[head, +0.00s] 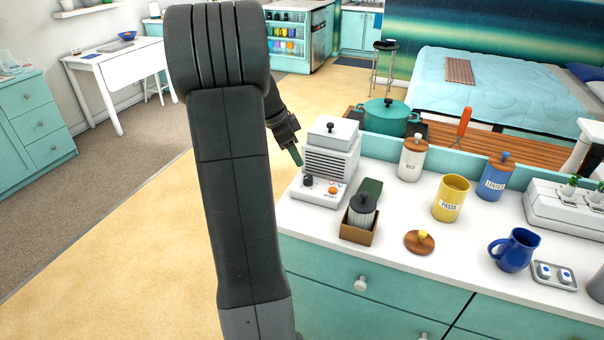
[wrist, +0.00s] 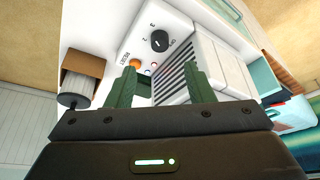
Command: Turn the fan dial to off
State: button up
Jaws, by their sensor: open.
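The fan unit (head: 330,160) is a white box with a slatted grille and a front control panel, near the left end of the counter. Its fan dial is a black knob (head: 308,181), and an orange button (head: 333,190) sits to its right. In the wrist view the dial (wrist: 159,41) has printed marks around it; its exact setting is too small to tell. The orange button (wrist: 135,64) is nearer the fingers there. My gripper (head: 297,157) is open, its green fingers (wrist: 164,82) apart and empty.
Canisters, a yellow pasta jar (head: 451,198) and a blue mug (head: 514,249) stand further right. Floor is open on the left.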

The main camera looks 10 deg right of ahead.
aim_at(308, 177)
jog(key=x, duration=0.9)
jog(key=shift+f, duration=0.15)
jog(key=c, duration=1)
